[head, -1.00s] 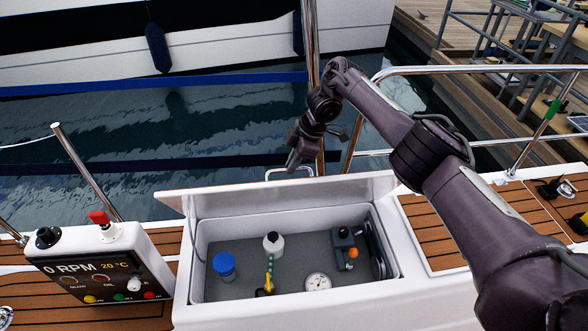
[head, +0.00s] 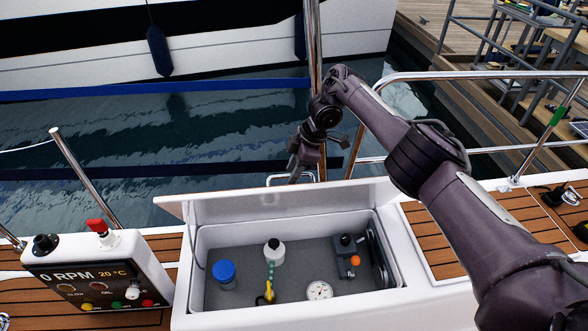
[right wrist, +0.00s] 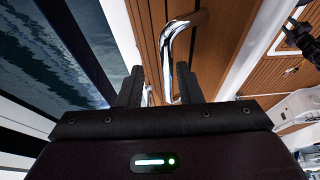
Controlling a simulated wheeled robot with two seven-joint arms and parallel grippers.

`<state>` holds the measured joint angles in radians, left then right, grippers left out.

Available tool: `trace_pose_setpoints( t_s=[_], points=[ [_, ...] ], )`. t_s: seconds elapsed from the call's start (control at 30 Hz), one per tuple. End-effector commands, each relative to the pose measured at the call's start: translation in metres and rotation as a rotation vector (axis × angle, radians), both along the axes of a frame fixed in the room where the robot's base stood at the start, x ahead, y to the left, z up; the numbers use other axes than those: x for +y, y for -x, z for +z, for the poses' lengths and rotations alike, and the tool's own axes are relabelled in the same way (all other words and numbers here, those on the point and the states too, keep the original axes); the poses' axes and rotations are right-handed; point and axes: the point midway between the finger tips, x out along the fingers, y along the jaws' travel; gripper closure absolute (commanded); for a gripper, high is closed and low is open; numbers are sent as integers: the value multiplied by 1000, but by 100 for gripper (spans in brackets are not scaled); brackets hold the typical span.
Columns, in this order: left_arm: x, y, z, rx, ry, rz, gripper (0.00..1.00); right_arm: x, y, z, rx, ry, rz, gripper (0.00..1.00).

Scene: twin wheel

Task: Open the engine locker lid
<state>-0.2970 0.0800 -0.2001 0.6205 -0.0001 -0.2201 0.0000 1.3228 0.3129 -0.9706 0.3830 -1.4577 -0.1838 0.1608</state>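The engine locker lid (head: 300,202) stands raised at the back edge of the open locker (head: 188,262), its white inner face toward me. My right gripper (head: 294,172) is behind the lid's upper edge, beside a chrome handle (head: 272,179). In the right wrist view the right gripper (right wrist: 159,78) has its fingers apart, with the chrome handle (right wrist: 172,45) ahead and partly between them on a teak surface. I cannot tell whether the fingers touch it. My left gripper is not in view.
Inside the locker are a blue cap (head: 224,270), a white bottle (head: 274,252), a yellow-handled dipstick (head: 268,294), a gauge (head: 319,290) and an orange-knobbed part (head: 348,250). A control panel (head: 90,275) stands left. Chrome rails (head: 480,70) and water lie beyond.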

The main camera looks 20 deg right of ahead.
Motion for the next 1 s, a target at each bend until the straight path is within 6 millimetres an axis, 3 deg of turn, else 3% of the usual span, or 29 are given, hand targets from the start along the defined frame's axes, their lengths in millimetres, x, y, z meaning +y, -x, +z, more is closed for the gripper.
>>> trace_pose_setpoints(
  t_s=[0.17, 0.6, 1.0],
  points=[
    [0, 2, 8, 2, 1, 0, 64, -2, 0, 10, -2, -2, 1, 68],
    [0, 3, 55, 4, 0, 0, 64, -26, 2, 66, 1, 2, 1, 68],
    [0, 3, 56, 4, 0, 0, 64, -29, 3, 71, 2, 0, 1, 70]
  ],
)
